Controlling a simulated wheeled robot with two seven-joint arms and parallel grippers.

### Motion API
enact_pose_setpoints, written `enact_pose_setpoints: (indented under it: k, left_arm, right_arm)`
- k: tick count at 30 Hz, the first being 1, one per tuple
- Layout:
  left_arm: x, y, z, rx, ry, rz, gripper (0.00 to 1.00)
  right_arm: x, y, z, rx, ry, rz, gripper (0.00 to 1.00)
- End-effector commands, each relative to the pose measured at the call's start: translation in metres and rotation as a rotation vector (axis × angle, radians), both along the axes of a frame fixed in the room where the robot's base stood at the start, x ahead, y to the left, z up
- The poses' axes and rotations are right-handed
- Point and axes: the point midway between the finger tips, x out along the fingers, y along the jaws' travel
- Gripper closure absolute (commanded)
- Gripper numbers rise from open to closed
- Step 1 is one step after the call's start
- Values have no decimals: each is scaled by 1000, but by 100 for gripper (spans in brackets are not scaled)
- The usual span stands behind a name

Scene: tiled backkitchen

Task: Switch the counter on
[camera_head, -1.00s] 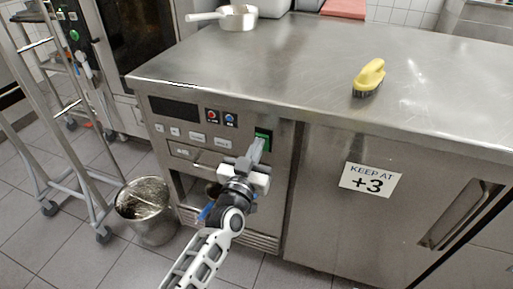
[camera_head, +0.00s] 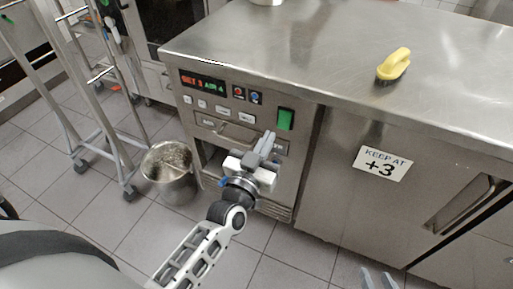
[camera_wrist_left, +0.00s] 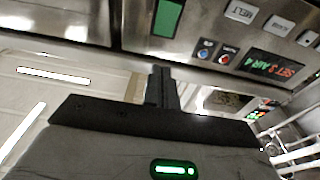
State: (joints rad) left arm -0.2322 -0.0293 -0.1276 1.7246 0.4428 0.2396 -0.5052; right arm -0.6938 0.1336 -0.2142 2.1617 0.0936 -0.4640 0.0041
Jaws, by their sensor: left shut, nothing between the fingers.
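The steel counter (camera_head: 310,45) has a control panel on its front left. Its display (camera_head: 203,82) is lit with red and green characters that read like "SET" and "AIR". The green switch (camera_head: 285,119) sits at the panel's right; it also shows in the left wrist view (camera_wrist_left: 167,18). My left gripper (camera_head: 269,137) is shut and empty, just below and left of the green switch and apart from it. In the left wrist view its fingers (camera_wrist_left: 161,70) point up below the switch. My right gripper (camera_head: 379,277) shows only its fingertips at the bottom edge, spread apart.
A red and a blue button (camera_head: 247,95) sit beside the display. A yellow brush (camera_head: 395,65) stands on the counter. A "KEEP AT +3" label (camera_head: 382,164) is on the door. A metal bucket (camera_head: 170,174) and a wheeled rack (camera_head: 110,145) stand on the left.

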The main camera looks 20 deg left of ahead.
Motion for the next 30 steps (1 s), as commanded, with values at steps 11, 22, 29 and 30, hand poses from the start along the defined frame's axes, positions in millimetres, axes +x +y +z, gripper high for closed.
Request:
enact_pose_setpoints:
  k: [11, 22, 29, 30]
  left_arm:
    - [-49, 0, 10, -1, -1, 0, 100]
    - [-51, 0, 11, -1, -2, 0, 100]
    - [-53, -2, 8, -1, 15, -13, 100]
    - [-56, -5, 5, -1, 42, -35, 100]
  right_arm:
    - [5, -1, 6, -6, -14, -1, 67]
    - [3, -1, 5, -8, -7, 1, 67]
    - [2, -1, 4, -9, -3, 2, 67]
    - [2, -1, 5, -9, -3, 2, 67]
